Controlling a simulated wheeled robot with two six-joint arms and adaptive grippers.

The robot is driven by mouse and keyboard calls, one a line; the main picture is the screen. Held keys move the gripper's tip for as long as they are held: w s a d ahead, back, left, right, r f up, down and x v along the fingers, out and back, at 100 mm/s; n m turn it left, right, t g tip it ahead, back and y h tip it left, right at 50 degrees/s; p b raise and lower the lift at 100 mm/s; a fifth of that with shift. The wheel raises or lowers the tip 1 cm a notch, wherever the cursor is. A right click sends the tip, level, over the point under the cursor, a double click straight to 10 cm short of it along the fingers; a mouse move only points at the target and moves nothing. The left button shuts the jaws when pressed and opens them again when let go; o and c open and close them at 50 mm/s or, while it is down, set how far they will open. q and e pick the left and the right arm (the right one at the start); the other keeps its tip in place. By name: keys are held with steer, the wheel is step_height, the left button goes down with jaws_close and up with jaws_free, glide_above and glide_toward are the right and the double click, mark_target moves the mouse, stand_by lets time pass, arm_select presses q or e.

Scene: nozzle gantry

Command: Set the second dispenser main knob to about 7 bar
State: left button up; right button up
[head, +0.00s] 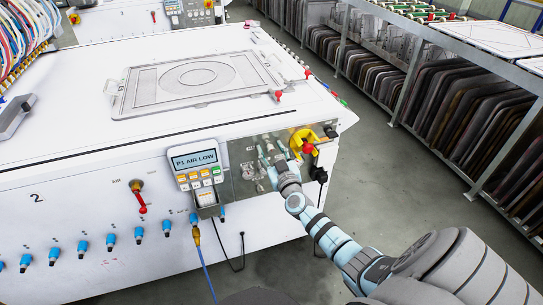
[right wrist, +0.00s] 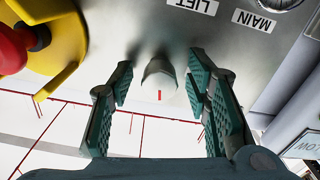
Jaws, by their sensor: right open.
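The steel control panel (head: 245,175) is on the front of the white machine, at its right end. My right gripper (head: 275,158) is at this panel and hides part of it. A clear gap shows on both sides of the knob. Upside-down labels LIFT (right wrist: 193,5) and MAIN (right wrist: 254,19) are above it. A gauge (right wrist: 281,3) is cut off at the top edge, and its reading cannot be told. My left gripper is not in view.
A display box (head: 196,164) reading P1 AIR LOW hangs left of the panel. A red emergency button (head: 308,148) on a yellow guard (head: 302,138) sits close right of my gripper. Blue fittings (head: 82,247) line the machine's lower front. Racks (head: 440,110) stand across the aisle.

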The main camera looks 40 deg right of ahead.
steer(key=shift+w, duration=0.1)
jaws_close()
steer(key=shift+m, duration=0.3)
steer(key=shift+m+p, duration=0.4)
steer(key=shift+m, duration=0.8)
steer(key=m, duration=0.3)
steer(key=shift+m, duration=0.3)
steer(key=m, duration=0.3)
steer(key=shift+m, duration=1.8)
